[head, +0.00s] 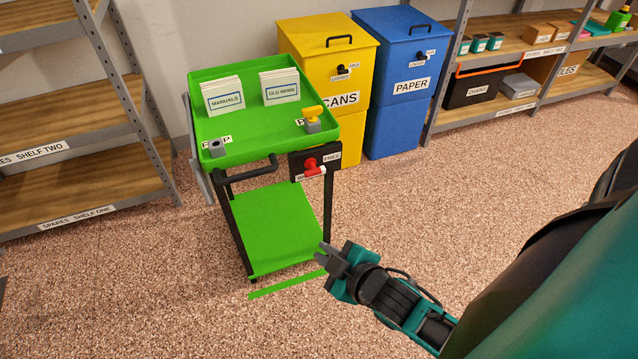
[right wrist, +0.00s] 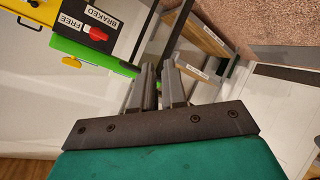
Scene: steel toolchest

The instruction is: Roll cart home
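The green cart (head: 250,150) stands upright on the speckled floor, with a black push handle (head: 247,172) at its near end. A red lever (head: 311,164) sits on a black plate with FREE and BRAKED labels; it also shows in the right wrist view (right wrist: 97,34). I cannot tell surely which label it points to. My right gripper (head: 322,254) is in front of the cart's near right corner, low in the picture, apart from the lever. Its fingers (right wrist: 161,85) show a narrow gap and hold nothing. My left gripper is out of view.
A green strip (head: 287,284) lies on the floor before the cart. Yellow (head: 325,50) and blue (head: 402,70) bins stand behind it. Shelves (head: 80,125) stand at left, others (head: 515,50) at back right. MANUALS (head: 224,96) and OLD NEWS (head: 280,87) holders sit on the cart's top.

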